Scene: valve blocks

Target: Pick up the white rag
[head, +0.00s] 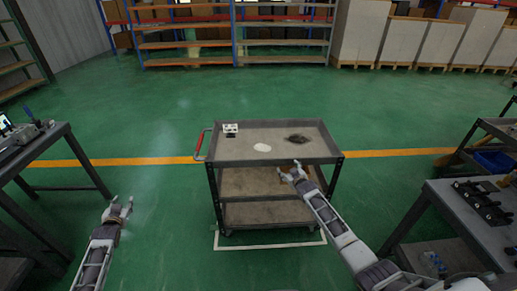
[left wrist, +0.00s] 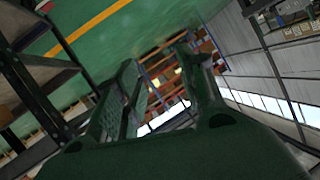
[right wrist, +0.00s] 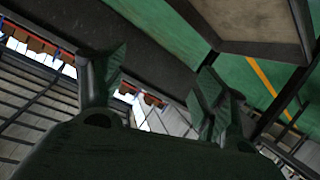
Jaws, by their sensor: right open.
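The white rag (head: 262,147) is a small flat pale patch on the top tray of the grey cart (head: 240,160) in the head view. My right gripper (head: 292,171) is open and empty at the cart's near side, close to the right half of the front rim and apart from the rag. Its spread fingers show in the right wrist view (right wrist: 160,95), with the cart's underside or shelf above. My left gripper (head: 118,208) is open and empty over the floor, left of the cart. Its parted fingers show in the left wrist view (left wrist: 165,95). Neither wrist view shows the rag.
A dark crumpled cloth-like thing (head: 298,138) lies right of the rag. A small white block (head: 230,128) stands at the tray's back left. The cart has a red handle (head: 199,144). Tables stand left (head: 35,146) and right (head: 470,225). Green floor surrounds the cart.

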